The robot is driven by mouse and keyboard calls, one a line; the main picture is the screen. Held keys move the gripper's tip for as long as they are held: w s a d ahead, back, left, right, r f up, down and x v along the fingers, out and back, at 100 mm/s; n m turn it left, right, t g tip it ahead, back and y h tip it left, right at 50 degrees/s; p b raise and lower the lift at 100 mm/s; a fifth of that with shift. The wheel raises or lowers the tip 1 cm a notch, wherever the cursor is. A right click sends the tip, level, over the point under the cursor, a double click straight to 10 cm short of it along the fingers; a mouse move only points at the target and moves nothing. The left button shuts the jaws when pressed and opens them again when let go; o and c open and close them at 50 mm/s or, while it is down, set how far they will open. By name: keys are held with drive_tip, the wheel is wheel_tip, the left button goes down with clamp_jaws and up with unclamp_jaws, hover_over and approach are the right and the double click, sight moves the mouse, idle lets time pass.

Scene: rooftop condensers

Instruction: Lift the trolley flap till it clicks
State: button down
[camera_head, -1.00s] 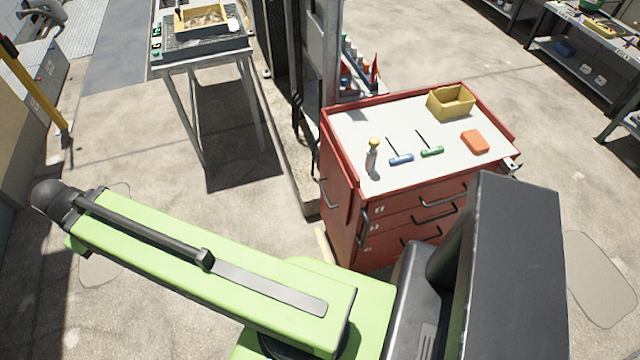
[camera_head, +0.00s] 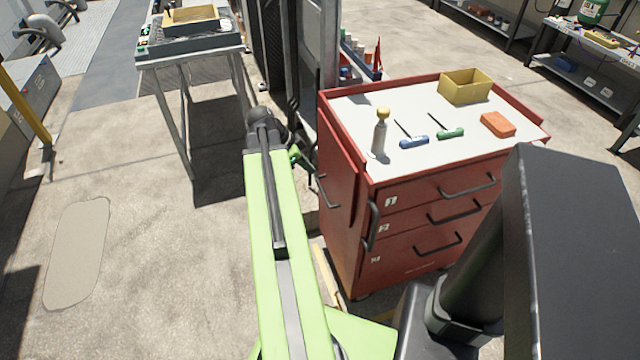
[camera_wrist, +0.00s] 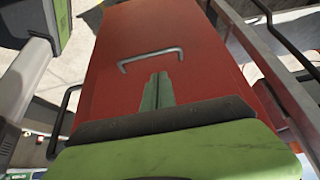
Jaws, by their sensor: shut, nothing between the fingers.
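The red trolley (camera_head: 420,215) stands right of centre in the head view, with a pale top and several drawers. Its flap (camera_head: 337,180) is the red panel hanging down along the trolley's left side, with a dark bar handle (camera_head: 325,192). In the wrist view the flap (camera_wrist: 205,75) fills the middle, with its handle (camera_wrist: 150,59) near the far part. My gripper (camera_wrist: 158,78) is shut and empty, its green fingers pointing at the panel just short of the handle in the picture. I cannot tell whether they touch it. The gripper is mostly hidden behind my arm in the head view.
A spray bottle (camera_head: 380,135), blue (camera_head: 414,142) and green (camera_head: 450,133) tools, an orange block (camera_head: 497,124) and a yellow bin (camera_head: 465,86) sit on top. A metal table (camera_head: 190,62) stands back left. Floor at left is clear.

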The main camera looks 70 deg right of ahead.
sight(328, 169)
drive_tip(key=b+x, duration=0.8)
drive_tip(key=x, duration=0.1)
drive_tip(key=shift+w+f, duration=0.1)
drive_tip(key=shift+f, duration=0.25)
drive_tip(key=shift+d+f, duration=0.1)
drive_tip(key=shift+s, duration=0.25)
